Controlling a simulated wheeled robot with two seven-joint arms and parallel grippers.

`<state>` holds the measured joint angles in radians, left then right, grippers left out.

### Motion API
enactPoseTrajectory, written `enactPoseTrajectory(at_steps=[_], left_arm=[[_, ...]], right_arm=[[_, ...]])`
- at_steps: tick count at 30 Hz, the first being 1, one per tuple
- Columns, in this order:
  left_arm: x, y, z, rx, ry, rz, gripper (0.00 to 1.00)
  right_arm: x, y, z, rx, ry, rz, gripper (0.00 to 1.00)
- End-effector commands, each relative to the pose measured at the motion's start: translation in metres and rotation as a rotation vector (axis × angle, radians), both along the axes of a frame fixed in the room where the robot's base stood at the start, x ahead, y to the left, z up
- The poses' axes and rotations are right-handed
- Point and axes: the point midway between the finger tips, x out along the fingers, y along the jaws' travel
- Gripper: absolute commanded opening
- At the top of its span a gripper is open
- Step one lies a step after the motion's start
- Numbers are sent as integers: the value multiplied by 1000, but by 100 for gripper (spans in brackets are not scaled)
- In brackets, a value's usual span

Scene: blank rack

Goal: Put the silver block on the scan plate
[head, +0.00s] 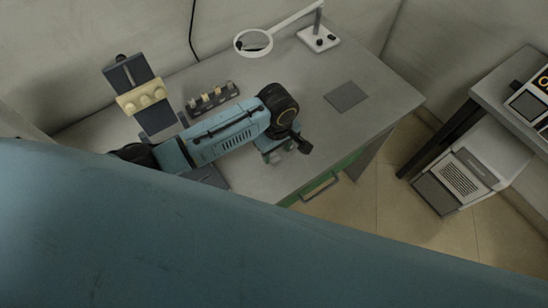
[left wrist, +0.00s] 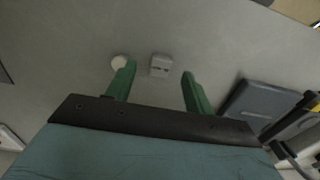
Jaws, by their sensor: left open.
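A small light-grey block (left wrist: 160,66), which looks like the silver block, lies on the table in the left wrist view, between and beyond the fingertips. My left gripper (left wrist: 157,72) has two green fingers, open and empty. In the head view my left gripper (head: 282,152) points down over the table's front part, and I cannot make out the block there. A flat dark-grey square (head: 346,96), likely the scan plate, lies bare to the right. My right gripper is not in view.
A dark rack (head: 213,98) with several small upright pieces stands behind my left arm. A magnifier lamp (head: 254,43) stands at the back, its base (head: 319,38) at the back right. A dark stand with a cream bar (head: 141,97) is at left. Table around the plate is clear.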

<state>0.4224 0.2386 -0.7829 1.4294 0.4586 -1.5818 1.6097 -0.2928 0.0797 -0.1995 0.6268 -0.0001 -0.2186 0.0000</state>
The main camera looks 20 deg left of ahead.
Motion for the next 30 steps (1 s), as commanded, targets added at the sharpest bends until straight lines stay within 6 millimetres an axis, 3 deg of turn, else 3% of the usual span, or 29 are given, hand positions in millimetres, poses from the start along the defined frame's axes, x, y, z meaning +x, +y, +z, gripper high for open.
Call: enactPoseTrajectory(at_steps=[6, 15, 27, 30], left_arm=[[-3, 3, -32, 3, 2, 1, 53], [-3, 3, -37, 1, 0, 0, 53], [-2, 3, -36, 1, 0, 0, 2], [-2, 3, -36, 1, -1, 0, 1]], right_arm=[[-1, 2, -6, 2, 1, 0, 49], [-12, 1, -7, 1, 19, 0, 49], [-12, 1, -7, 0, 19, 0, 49], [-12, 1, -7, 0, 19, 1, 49]])
